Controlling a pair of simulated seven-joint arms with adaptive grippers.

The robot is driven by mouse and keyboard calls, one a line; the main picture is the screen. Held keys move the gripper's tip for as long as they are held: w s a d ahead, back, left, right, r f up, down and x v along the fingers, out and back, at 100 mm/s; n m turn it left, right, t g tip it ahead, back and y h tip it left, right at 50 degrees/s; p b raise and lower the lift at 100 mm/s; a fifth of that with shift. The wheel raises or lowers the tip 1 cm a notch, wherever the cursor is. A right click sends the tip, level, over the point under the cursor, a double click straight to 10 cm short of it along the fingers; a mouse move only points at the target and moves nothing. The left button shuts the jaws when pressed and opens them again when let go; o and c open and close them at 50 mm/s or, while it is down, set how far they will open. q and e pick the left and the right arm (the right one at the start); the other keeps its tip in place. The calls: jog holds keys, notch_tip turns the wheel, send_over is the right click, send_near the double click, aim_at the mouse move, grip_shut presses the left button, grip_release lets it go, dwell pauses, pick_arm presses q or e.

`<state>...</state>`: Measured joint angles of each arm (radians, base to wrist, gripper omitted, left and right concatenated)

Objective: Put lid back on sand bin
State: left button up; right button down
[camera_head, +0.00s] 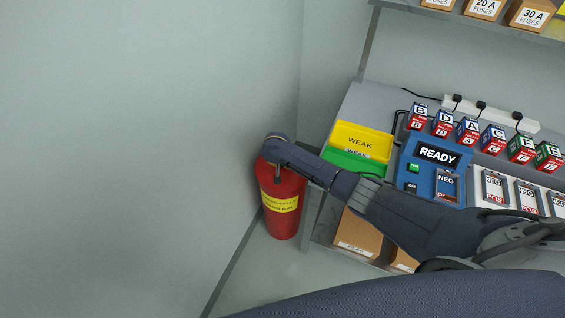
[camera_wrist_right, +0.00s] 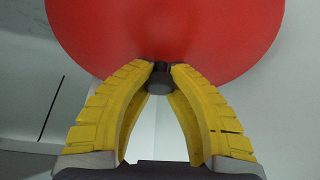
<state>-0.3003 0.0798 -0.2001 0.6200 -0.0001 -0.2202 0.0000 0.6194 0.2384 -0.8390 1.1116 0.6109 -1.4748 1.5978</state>
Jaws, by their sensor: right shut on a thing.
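The red sand bin (camera_head: 279,222) with a yellow label stands on the floor in the corner, left of the workbench, in the head view. My right arm reaches in from the right, and its wrist covers part of the bin's top. My right gripper (camera_wrist_right: 160,68) is shut on the dark knob (camera_wrist_right: 159,82) of the round red lid (camera_wrist_right: 165,28) in the wrist view. The wrist hides much of the lid in the head view, so I cannot tell whether it rests on the rim or hangs just above. My left gripper is not in view.
The workbench beside the bin holds a yellow WEAK tray (camera_head: 362,128), a green tray (camera_head: 352,162), a blue READY tester (camera_head: 432,157) and several labelled batteries. Cardboard boxes (camera_head: 357,235) sit under it. A wall stands close behind and left of the bin.

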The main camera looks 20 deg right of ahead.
jog(key=shift+w+d, duration=0.15)
jog(key=shift+w, duration=0.15)
dwell(0.5)
jog(key=shift+f, duration=0.15)
dwell(1.5)
jog(key=c, duration=0.7)
grip_release()
jog(key=shift+r, duration=3.5)
jog(key=shift+c, duration=0.2)
